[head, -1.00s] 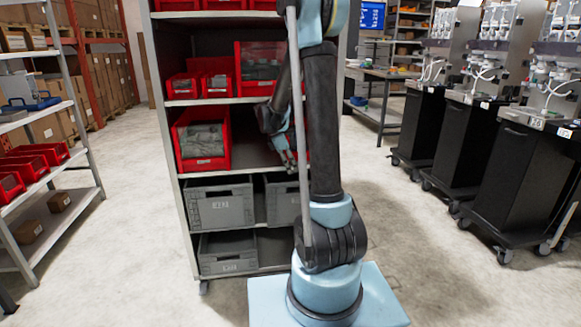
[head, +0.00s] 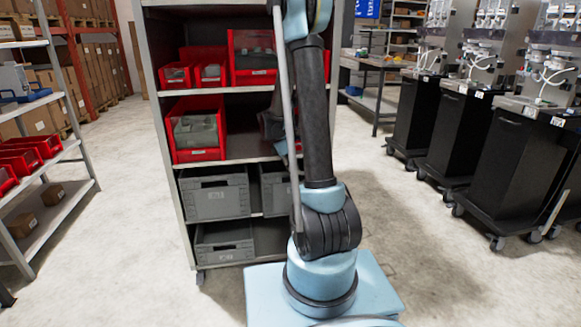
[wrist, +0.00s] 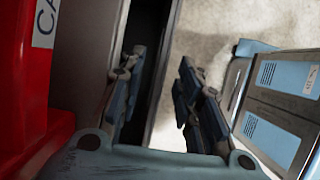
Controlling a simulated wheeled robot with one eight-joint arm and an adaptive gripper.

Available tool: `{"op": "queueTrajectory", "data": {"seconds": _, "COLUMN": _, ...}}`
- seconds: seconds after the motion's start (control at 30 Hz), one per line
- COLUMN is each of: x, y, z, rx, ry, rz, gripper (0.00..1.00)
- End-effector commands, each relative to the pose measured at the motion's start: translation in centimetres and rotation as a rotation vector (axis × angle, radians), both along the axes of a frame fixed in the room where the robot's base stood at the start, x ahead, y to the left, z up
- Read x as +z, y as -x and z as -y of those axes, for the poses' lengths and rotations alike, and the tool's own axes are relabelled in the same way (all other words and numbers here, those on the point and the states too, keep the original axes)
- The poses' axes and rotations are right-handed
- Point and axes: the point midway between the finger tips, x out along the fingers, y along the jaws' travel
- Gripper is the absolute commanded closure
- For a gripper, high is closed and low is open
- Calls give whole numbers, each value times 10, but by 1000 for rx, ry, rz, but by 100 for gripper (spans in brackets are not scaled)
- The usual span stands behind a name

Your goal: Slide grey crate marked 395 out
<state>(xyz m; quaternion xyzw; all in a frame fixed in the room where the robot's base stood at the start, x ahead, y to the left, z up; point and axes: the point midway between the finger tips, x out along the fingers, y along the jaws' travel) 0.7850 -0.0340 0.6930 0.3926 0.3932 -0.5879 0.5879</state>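Grey crates stand on the lower shelves of the rack in the head view: an upper left crate (head: 214,194), an upper right crate (head: 275,189) partly hidden by my arm, and a lower crate (head: 224,244). Their markings are too small to read, so I cannot tell which is 395. My gripper (wrist: 163,95) is open in the wrist view, its two dark fingers apart with no object seen between them. In the head view it is mostly hidden behind my arm, near the red-bin shelf above the crates.
A red bin (head: 197,132) sits above the grey crates; smaller red bins (head: 209,70) are higher. A side shelf (head: 55,200) stands left. Black wheeled cabinets (head: 515,160) stand right. The floor (head: 130,180) between side shelf and rack is clear.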

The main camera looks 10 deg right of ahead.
Motion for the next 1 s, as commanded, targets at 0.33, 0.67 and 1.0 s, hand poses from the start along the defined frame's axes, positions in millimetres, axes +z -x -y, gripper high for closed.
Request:
{"op": "queueTrajectory", "data": {"seconds": 0.33, "x": -1, "y": 0, "z": 0, "rx": 0, "ry": 0, "rz": 0, "gripper": 84}}
{"op": "queueTrajectory", "data": {"seconds": 0.67, "x": -1, "y": 0, "z": 0, "rx": 0, "ry": 0, "rz": 0, "gripper": 100}}
{"op": "queueTrajectory", "data": {"seconds": 1.0, "x": 0, "y": 4, "z": 0, "rx": 0, "ry": 0, "rz": 0, "gripper": 100}}
